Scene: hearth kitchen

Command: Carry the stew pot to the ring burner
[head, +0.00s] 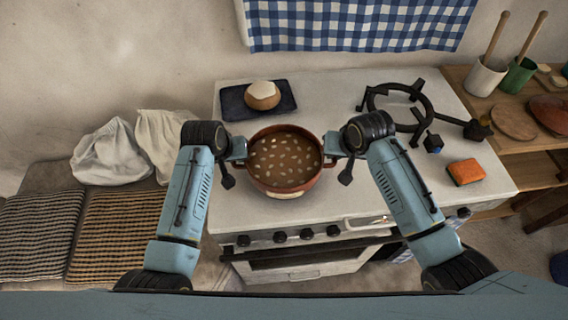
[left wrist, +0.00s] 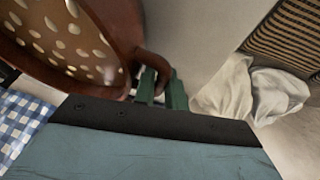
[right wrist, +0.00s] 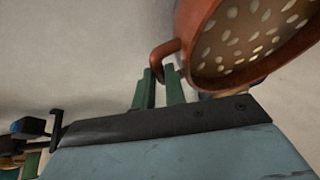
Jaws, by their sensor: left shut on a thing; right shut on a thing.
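The stew pot (head: 284,158) is red-brown, round and full of brown stew with pale pieces. It is over the middle of the white stove top; I cannot tell whether it touches the surface. My left gripper (head: 238,150) is shut on the pot's left handle, which also shows in the left wrist view (left wrist: 153,62). My right gripper (head: 332,147) is shut on the right handle, which also shows in the right wrist view (right wrist: 163,55). The ring burner (head: 401,104), a black iron ring with prongs, stands empty at the back right of the stove top.
A dark board (head: 236,103) with a pale-topped round loaf (head: 263,95) lies behind the pot. An orange sponge (head: 466,171) lies at the right front. Bare stove top lies between pot and burner.

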